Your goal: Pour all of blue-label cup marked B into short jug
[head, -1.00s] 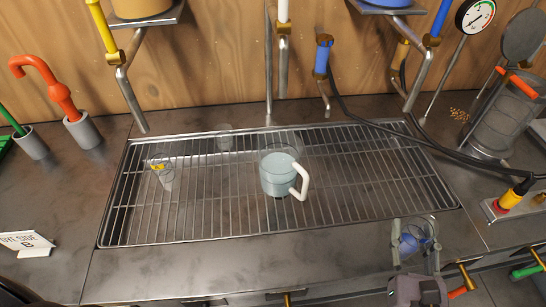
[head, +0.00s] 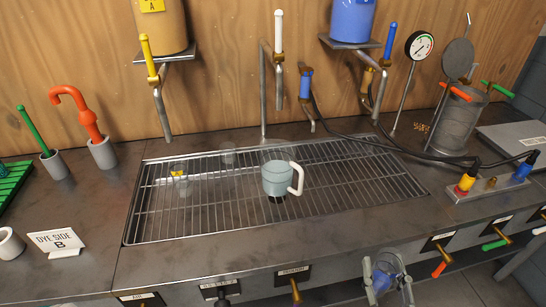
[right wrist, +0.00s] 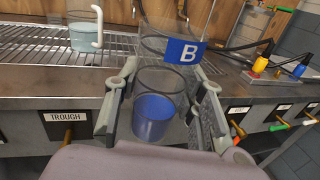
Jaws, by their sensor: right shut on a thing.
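The clear cup marked B (right wrist: 185,52) has a blue label and blue liquid low inside it; it looks roughly upright. My right gripper (right wrist: 164,98) is shut around it, one finger on each side. In the head view the cup (head: 388,262) and right gripper (head: 388,282) are at the lower right, in front of the counter edge. The short jug (head: 277,179) is a pale container with a white handle on its right side. It stands on the grate and also shows in the right wrist view (right wrist: 84,36), left of the cup. My left gripper is out of view.
Taps and a hose (head: 385,138) are behind. A block with yellow and blue plugs (head: 492,187) sits right. The grate's right part is clear.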

